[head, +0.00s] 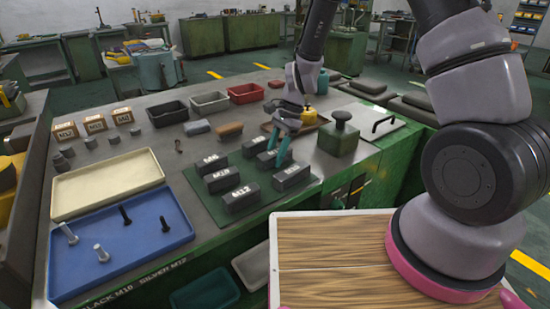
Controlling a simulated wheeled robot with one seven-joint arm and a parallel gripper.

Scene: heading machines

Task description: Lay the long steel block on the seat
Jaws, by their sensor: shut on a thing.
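My gripper (278,150), with teal fingers, is over the back right part of a green mat (217,215). It is shut on a dark grey steel block (268,160), partly hidden by the fingers. I cannot tell if this block touches the mat. Several similar dark blocks with white size marks stand around it, among them the M12 block (240,198) at the front, the M10 block (222,179) and a block at the right (292,177). I cannot make out for sure which part is the seat.
A green block with a black knob (338,138) stands close right of my gripper. Behind it is a brown tray (318,119) with a yellow item. A blue tray (160,253) with bolts and an empty cream tray (105,180) lie left. Black, grey and red bins (246,93) line the back.

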